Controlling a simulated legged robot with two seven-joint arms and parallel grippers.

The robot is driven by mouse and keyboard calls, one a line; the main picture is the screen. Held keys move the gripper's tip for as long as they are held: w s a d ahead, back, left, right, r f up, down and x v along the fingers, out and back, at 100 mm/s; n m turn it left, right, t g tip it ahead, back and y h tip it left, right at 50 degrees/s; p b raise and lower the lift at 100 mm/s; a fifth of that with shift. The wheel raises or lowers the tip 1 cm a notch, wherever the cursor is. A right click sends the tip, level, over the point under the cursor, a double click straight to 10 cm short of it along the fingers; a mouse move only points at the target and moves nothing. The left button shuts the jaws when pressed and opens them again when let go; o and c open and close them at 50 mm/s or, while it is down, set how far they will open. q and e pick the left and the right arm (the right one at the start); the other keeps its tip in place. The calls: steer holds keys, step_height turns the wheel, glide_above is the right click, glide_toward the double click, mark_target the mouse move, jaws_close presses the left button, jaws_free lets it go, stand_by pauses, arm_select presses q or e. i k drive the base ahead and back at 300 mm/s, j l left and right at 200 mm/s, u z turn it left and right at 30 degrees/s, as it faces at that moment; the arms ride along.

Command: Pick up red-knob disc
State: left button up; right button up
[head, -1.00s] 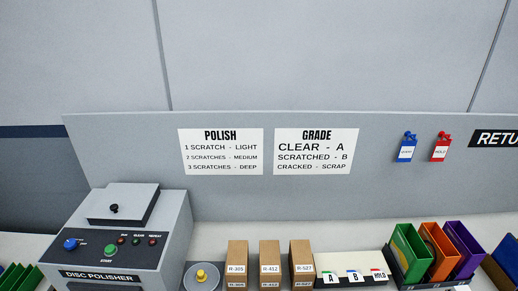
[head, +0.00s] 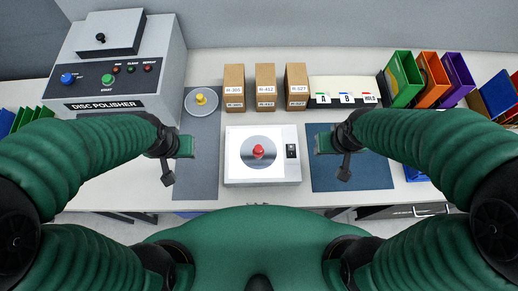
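The red-knob disc (head: 258,162) is a grey round disc with a red knob in its middle. It lies on the bright square top of a white box (head: 263,179) with a black switch, at the centre of the bench. My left gripper (head: 180,160) is left of the box, over a dark mat, apart from the disc. My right gripper (head: 330,152) is right of the box, over a blue mat, also apart from the disc. Nothing shows in either gripper; the finger gaps are too small to make out.
A yellow-knob disc (head: 201,101) sits on the dark mat (head: 203,182) behind my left gripper. The disc polisher (head: 118,75) stands at the back left. Brown boxes (head: 265,87), a labelled card tray (head: 345,92) and coloured bins (head: 428,75) line the back. The blue mat (head: 365,174) is bare.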

mark_target(257, 153)
steer(key=u, duration=2.25)
steer(key=k+l+z, duration=0.1)
steer(key=k+z, duration=0.2)
steer(key=k+l+z, duration=0.1)
steer(key=z, duration=0.2)
steer(key=k, duration=0.1)
